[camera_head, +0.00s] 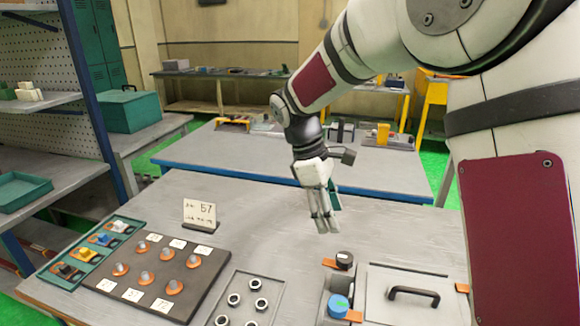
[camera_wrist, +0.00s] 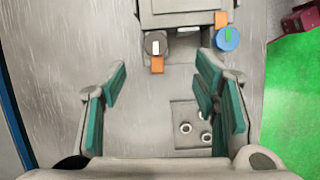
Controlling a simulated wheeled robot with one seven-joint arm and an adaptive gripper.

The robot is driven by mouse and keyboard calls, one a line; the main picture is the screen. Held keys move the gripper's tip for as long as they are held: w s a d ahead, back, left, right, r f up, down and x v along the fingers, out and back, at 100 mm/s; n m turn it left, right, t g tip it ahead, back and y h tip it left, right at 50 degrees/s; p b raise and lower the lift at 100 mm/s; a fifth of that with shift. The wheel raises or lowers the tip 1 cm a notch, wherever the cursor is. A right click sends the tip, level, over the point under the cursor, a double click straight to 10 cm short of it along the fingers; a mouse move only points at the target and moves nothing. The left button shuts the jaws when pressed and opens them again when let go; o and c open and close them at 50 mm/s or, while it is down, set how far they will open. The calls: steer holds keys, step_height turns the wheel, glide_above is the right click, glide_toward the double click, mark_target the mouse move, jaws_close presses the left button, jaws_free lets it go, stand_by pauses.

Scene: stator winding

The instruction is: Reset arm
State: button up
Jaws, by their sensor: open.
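My gripper (camera_head: 324,212) hangs above the grey workbench (camera_head: 262,232), its fingers pointing down toward the bench. In the wrist view my gripper (camera_wrist: 160,95) shows its teal-padded fingers spread wide apart, with nothing between them. A dark board (camera_head: 124,267) with several orange-based pegs and white labels lies at the left of the bench. A recessed tray (camera_head: 275,290) with several metal rings is at the front middle; it also shows in the wrist view (camera_wrist: 182,112).
A black knob (camera_head: 344,259) and a blue knob (camera_head: 338,306) stand beside a grey lid with a black handle (camera_head: 414,292). A teal parts tray (camera_head: 94,254) lies at the left edge. Another bench (camera_head: 250,160) is behind.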

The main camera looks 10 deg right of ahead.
steer(key=s+d+r+m+t+y, duration=0.25)
steer(key=s+r+m, duration=0.25)
steer(key=s+r, duration=0.5)
steer(key=s+d+m+t+y, duration=0.1)
steer(key=s+m+t, duration=0.3)
steer(key=s, duration=1.1)
steer(key=m, duration=0.3)
steer(key=shift+d+f, duration=0.25)
steer(key=shift+f, duration=0.1)
steer(key=shift+o, duration=0.2)
